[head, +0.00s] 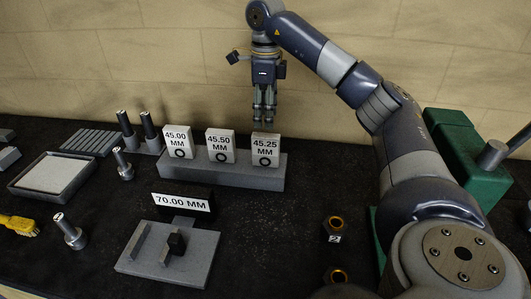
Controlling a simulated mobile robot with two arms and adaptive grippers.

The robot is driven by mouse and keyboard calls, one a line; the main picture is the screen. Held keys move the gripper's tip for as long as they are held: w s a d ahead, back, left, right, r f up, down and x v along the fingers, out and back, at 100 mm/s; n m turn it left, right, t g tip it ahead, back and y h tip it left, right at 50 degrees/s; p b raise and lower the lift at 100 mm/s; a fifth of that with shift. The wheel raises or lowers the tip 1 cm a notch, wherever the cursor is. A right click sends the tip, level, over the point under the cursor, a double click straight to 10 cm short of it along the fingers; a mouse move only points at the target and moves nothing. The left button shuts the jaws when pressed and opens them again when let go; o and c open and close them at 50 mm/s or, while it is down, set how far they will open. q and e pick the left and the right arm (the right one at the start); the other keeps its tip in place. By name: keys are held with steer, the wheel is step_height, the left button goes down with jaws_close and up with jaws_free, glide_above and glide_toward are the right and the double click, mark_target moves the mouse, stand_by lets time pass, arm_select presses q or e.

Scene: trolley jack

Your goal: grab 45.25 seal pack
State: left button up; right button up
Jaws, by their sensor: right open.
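The 45.25 MM seal pack (266,150) is a small pale block with a black ring mark. It stands upright at the right end of a grey stand (223,173). The 45.00 MM pack (178,142) and the 45.50 MM pack (220,146) stand to its left on the same stand. My right gripper (264,118) points down directly above the 45.25 pack in the picture, with its fingers close to the pack's top edge. It is open and holds nothing. Whether the fingertips touch the pack cannot be told. My left gripper is out of view.
A 70.00 MM sign (183,202) and a grey fixture plate (150,266) stand in front. A wall is behind.

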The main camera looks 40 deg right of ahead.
mark_target(266, 135)
step_height(266, 135, down, 4)
steer(key=shift+r, duration=0.2)
steer(key=shift+s+f, duration=0.1)
steer(key=shift+f, duration=0.6)
step_height(266, 135, down, 3)
steer(key=shift+f+p, duration=0.2)
steer(key=shift+p, duration=0.7)
steer(key=shift+f, duration=0.55)
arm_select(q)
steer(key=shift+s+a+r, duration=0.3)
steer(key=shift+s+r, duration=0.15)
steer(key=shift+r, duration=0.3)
arm_select(e)
jaws_close()
